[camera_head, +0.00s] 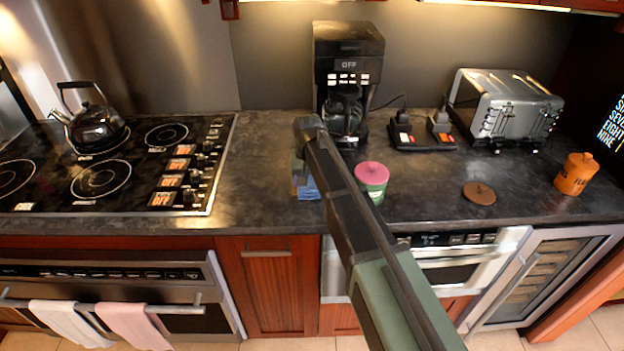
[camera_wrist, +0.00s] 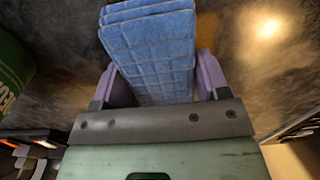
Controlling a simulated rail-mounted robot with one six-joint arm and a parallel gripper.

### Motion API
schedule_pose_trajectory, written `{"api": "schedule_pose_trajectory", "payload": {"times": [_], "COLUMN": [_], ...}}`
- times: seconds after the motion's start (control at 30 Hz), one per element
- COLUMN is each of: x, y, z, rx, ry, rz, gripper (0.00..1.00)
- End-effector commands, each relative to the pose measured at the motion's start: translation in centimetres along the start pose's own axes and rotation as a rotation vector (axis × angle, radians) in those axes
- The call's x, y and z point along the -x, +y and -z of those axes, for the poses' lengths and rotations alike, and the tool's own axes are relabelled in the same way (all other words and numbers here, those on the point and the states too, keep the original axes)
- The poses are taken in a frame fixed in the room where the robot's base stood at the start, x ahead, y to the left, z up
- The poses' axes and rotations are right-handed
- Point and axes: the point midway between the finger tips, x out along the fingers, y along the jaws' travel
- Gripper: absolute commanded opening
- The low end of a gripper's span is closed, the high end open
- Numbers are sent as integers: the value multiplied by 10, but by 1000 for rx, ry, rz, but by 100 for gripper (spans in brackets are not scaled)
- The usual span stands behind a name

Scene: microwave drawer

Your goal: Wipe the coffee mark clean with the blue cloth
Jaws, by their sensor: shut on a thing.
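The blue cloth (camera_wrist: 150,50) is a folded, grid-patterned stack held between the two purple fingers of my gripper (camera_wrist: 158,78) in the wrist view. The gripper is shut on it. In the head view a small piece of the cloth (camera_head: 309,192) shows low over the dark counter, just left of my arm, which hides most of the gripper. The cloth's far end is at or close to the counter; I cannot tell whether it touches. Brownish tints show on the counter beside the cloth in the wrist view, but I cannot clearly tell the coffee mark from reflections.
A green cup with a pink lid (camera_head: 372,180) stands just right of my arm. The coffee maker (camera_head: 346,70) is behind. A brown lid (camera_head: 479,193), an orange canister (camera_head: 576,174) and a toaster (camera_head: 505,105) are right. The stove (camera_head: 110,170) is left, with clear counter (camera_head: 255,180) between.

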Motion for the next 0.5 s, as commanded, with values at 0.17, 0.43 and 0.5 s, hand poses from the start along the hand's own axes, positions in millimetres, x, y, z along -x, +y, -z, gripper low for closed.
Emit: {"api": "schedule_pose_trajectory", "payload": {"times": [0.17,0.43,0.5], "x": [-1,-1,0], "y": [-14,-21,-27], "z": [0,0,1], "rx": [1,1,2], "ry": [0,0,0], "rz": [0,0,0], "gripper": [38,38,38]}}
